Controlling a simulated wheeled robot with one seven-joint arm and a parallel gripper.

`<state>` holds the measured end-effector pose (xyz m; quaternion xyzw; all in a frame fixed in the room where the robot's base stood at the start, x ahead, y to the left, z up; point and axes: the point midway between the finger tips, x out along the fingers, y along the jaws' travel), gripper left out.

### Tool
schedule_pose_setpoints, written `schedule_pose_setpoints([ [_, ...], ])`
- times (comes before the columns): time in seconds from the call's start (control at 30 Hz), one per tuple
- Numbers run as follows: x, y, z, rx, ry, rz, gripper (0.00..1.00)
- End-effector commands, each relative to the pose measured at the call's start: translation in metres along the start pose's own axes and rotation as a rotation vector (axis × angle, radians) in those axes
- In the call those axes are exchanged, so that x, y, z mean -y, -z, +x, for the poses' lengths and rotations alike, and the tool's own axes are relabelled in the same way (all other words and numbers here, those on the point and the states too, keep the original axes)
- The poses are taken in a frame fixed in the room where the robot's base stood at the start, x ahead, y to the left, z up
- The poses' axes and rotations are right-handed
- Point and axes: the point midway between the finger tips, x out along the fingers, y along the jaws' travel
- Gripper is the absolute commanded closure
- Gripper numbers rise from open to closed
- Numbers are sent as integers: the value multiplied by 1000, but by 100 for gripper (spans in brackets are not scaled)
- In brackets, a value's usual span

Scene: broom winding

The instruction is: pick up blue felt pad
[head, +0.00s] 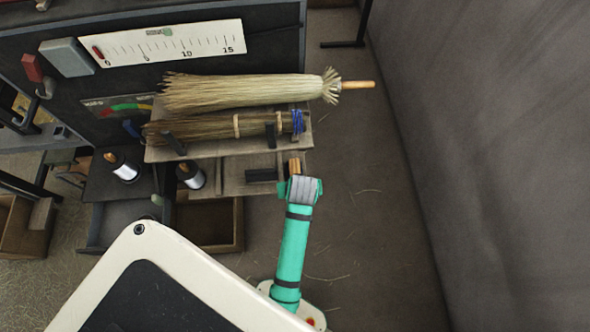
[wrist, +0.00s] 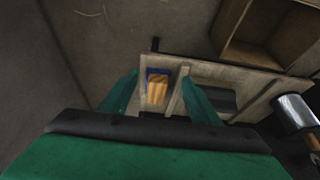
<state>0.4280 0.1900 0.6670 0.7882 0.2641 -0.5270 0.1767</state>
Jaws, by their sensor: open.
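The blue felt pad (wrist: 156,72) shows in the wrist view as a blue edge around a yellow-brown wooden piece (wrist: 157,92), inside a small pale wooden compartment. I cannot tell how the pad and the wooden piece are joined. In the head view the wooden piece (head: 294,166) shows just beyond my gripper, and the pad cannot be made out. My gripper (wrist: 159,76) is open, with one green finger on each side of the compartment and nothing held. In the head view my gripper (head: 301,189) is at the bench's right front corner.
The wooden bench (head: 232,178) has dark upright posts and two brooms, a pale one (head: 245,92) and a darker one (head: 210,129). Wire spools (head: 190,176) stand left of my gripper. An open drawer (head: 212,240) is below. The floor at right is clear.

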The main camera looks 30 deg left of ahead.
Motion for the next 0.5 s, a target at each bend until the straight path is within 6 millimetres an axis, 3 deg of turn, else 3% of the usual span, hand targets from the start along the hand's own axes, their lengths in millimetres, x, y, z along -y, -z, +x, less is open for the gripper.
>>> schedule_pose_setpoints([
  [0.3,0,49,20,-1,0,-2,44],
  [0.5,0,64,26,-1,0,0,44],
])
